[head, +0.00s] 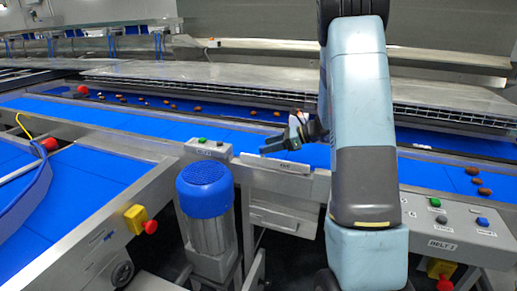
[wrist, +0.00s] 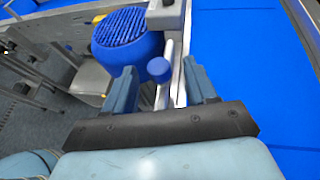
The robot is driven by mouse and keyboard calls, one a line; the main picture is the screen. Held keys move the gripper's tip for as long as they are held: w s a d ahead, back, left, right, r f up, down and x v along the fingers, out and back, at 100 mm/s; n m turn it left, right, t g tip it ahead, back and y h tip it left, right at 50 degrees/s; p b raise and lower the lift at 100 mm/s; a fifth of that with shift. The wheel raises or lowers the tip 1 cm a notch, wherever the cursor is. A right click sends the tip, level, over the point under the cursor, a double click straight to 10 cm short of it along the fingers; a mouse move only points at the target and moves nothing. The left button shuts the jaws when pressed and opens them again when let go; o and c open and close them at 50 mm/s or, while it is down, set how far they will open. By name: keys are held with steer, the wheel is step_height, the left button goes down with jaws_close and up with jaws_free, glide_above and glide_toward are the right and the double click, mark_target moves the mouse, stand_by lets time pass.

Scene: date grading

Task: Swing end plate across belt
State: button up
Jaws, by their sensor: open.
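In the wrist view a round blue knob (wrist: 159,69) shows between the two fingers of my gripper (wrist: 162,88), by a narrow pale metal strip (wrist: 177,88) along the belt's edge. This strip may be the end plate; I cannot tell for sure. The fingers are apart, one on each side of the knob, and hold nothing. In the head view my gripper (head: 290,138) is low over the near edge of the blue belt (head: 130,122), just above a small labelled plate (head: 289,166). The knob is hidden there.
A motor with a blue cap (head: 205,190) stands left of my gripper; the cap also shows in the wrist view (wrist: 125,30). A button panel (head: 455,218) is at the right. A side belt (head: 75,185) joins at left.

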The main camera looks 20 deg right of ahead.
steer(key=shift+x, duration=1.9)
jaws_close()
